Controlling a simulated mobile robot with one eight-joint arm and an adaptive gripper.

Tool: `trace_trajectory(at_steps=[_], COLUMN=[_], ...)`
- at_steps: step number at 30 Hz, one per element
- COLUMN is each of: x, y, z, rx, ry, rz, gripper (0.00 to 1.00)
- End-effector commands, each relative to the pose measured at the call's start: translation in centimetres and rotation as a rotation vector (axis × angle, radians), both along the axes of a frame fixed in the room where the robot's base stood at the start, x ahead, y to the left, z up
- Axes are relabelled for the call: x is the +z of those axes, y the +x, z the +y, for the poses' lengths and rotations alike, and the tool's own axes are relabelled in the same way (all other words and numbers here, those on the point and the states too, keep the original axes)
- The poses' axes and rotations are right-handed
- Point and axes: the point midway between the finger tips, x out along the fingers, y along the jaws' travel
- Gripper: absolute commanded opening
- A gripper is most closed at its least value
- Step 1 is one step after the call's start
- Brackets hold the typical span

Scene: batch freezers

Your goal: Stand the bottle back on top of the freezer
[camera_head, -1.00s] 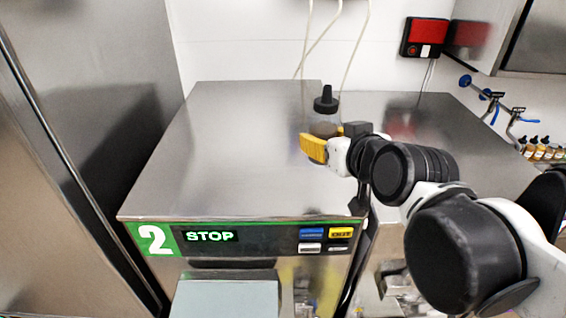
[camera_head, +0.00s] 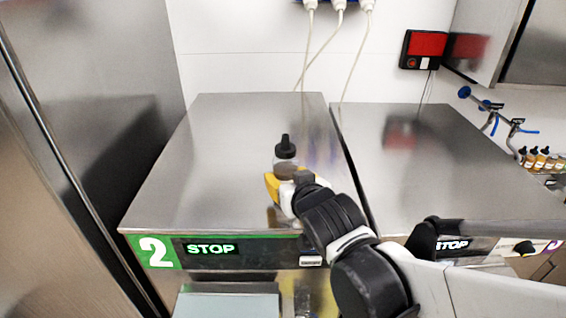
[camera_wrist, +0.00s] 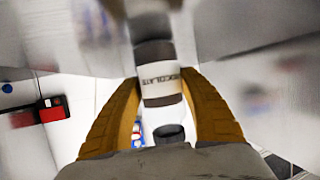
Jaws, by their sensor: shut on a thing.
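The bottle (camera_head: 286,151) has a clear body, brown contents and a black pointed cap, and it is upright. My gripper (camera_head: 281,188) is shut on it with yellow fingers, over the front middle part of the top of freezer 2 (camera_head: 215,150). The fingers and wrist hide the bottle's lower part, so I cannot tell whether its base touches the steel. In the wrist view, the bottle (camera_wrist: 161,88) with its white printed label sits between the two yellow fingers of my gripper (camera_wrist: 158,100).
A second steel freezer (camera_head: 430,150) stands at the right, beyond a narrow gap. A tall steel cabinet (camera_head: 70,130) rises at the left. Cables (camera_head: 318,55) hang on the back wall. Several small bottles (camera_head: 540,157) stand at far right. The freezer top around the bottle is clear.

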Motion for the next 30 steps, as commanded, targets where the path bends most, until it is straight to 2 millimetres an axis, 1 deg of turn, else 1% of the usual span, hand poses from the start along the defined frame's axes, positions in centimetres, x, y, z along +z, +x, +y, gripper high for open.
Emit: trace_trajectory(at_steps=[4, 7, 8, 9, 10, 18, 22, 26, 30], x=[0.0, -0.4, -0.4, -0.3, -0.3, -0.3, 0.3, 0.6, 1.4], y=[0.0, 0.0, 0.0, 0.0, 0.0, 0.0, -0.1, -1.4, -3.3], z=[0.0, 0.0, 0.0, 0.0, 0.0, 0.0, 0.0, -0.3, -0.8], rx=[0.000, 0.000, 0.000, 0.000, 0.000, 0.000, 0.000, 0.001, 0.001], ry=[0.000, 0.000, 0.000, 0.000, 0.000, 0.000, 0.000, 0.000, -0.001], rz=[0.000, 0.000, 0.000, 0.000, 0.000, 0.000, 0.000, 0.000, 0.000], gripper=[0.17, 0.17, 0.52, 0.64, 0.69, 0.69, 0.69, 0.69, 0.69])
